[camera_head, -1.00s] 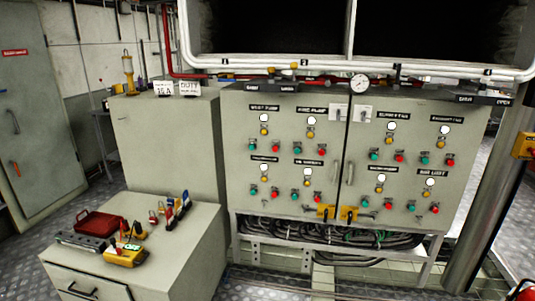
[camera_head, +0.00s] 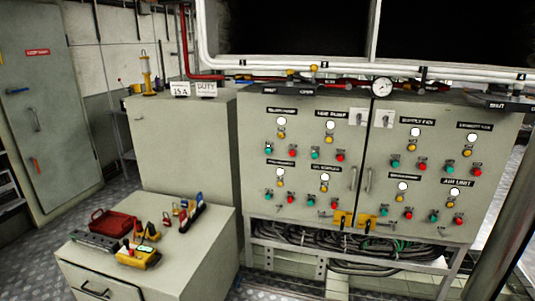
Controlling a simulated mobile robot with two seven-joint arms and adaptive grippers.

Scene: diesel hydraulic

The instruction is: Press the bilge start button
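The grey control cabinet (camera_head: 305,112) stands at the right, with two doors shut. Its doors carry several groups, each with a label, a white lamp, a yellow lamp, a green button and a red button. The top left label (camera_head: 281,111) is too blurred to read surely, so I cannot tell which group is the bilge one. Below that label are a green button (camera_head: 268,149) and a red button (camera_head: 292,153). The label beside it seems to read fire pump (camera_head: 331,114). Neither of my grippers shows.
A low grey cabinet (camera_head: 190,248) stands in front at the left, bearing a red toolbox (camera_head: 114,222), a yellow meter (camera_head: 138,257) and several padlocks. Cables (camera_head: 340,240) run beneath. Pipes cross above.

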